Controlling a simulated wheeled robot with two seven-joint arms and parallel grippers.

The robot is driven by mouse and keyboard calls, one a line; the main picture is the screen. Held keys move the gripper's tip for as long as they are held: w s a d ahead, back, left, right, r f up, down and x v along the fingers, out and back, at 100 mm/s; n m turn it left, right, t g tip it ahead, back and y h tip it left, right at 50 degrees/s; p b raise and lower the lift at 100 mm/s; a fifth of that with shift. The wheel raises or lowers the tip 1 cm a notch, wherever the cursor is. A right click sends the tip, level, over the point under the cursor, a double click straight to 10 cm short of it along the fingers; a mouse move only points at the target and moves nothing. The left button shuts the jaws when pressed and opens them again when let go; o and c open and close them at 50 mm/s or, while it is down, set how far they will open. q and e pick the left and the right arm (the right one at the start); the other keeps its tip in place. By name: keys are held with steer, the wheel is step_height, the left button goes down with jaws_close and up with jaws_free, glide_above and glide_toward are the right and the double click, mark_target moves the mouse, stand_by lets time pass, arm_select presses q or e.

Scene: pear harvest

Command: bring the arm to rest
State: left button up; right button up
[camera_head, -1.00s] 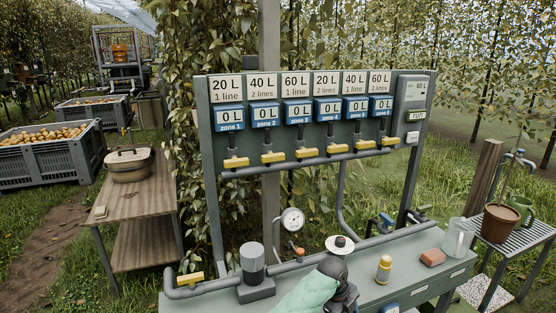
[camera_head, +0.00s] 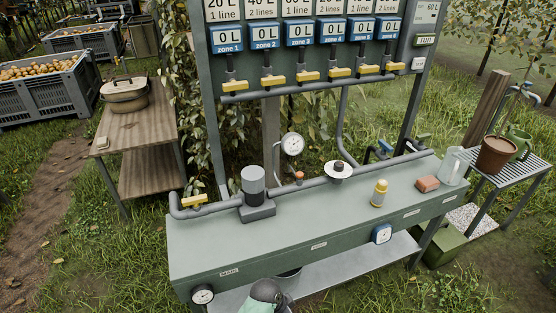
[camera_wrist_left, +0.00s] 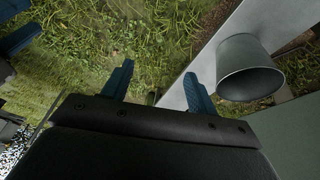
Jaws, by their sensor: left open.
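My left gripper (camera_wrist_left: 158,82) is open and empty in the left wrist view, its two blue fingers apart over grass. In the head view only a dark rounded part of my arm with a pale green piece shows at the bottom edge, in front of the bench (camera_head: 330,238); the fingers are hidden there. A grey metal bucket (camera_wrist_left: 250,68) stands to the right of the fingers in the wrist view, apart from them. It also shows partly under the bench in the head view (camera_head: 288,281).
A wooden table (camera_head: 137,127) stands left, a slatted stand (camera_head: 519,172) right. Open grass lies front left.

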arm_select(q)
steer(key=s+a+f+n+y, duration=0.1)
steer(key=s+a+f+n, duration=0.2)
steer(key=s+a, duration=0.6)
steer(key=s+a+f+n+y, duration=0.2)
steer(key=s+a+f+n, duration=0.1)
steer(key=s+a+n, duration=0.4)
steer(key=s+a, duration=0.3)
steer(key=shift+s+a+f, duration=0.15)
steer(key=shift+s, duration=0.05)
stand_by(0.3)
